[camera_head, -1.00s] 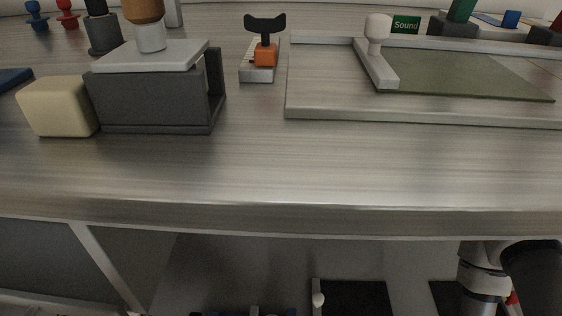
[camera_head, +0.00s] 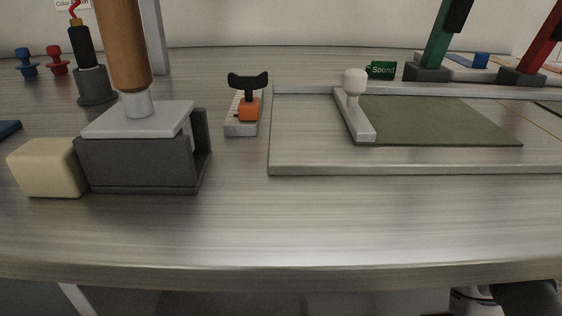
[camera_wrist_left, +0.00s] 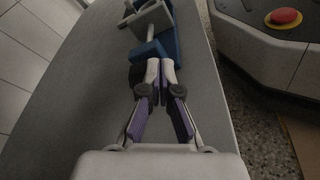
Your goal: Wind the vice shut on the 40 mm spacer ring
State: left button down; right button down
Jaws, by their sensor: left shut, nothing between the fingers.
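In the left wrist view, a blue piece (camera_wrist_left: 158,48) with pale grey parts (camera_wrist_left: 150,18) above it stands on a grey surface ahead of my fingers. It may be the vice, but I cannot tell for certain. My left gripper (camera_wrist_left: 153,66) is shut and empty, its fingertips close to the near end of the blue piece. I cannot tell whether they touch it. I cannot make out the 40 mm spacer ring in either view. My right gripper is not in view.
On the bench (camera_head: 330,225) stand a dark grey box (camera_head: 138,163) with a wooden handle (camera_head: 122,45), a cream block (camera_head: 47,167), an orange piece (camera_head: 249,109) with a black winged top, and a framed green mat (camera_head: 435,120). The bench front is clear. A red button (camera_wrist_left: 285,17) shows in the wrist view.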

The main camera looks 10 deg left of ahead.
pick_arm(q)
jog(key=p+v, duration=0.1)
jog(key=v, duration=0.1)
jog(key=p+v, duration=0.1)
jog(key=shift+w+a, duration=0.1)
jog(key=shift+a, duration=0.9)
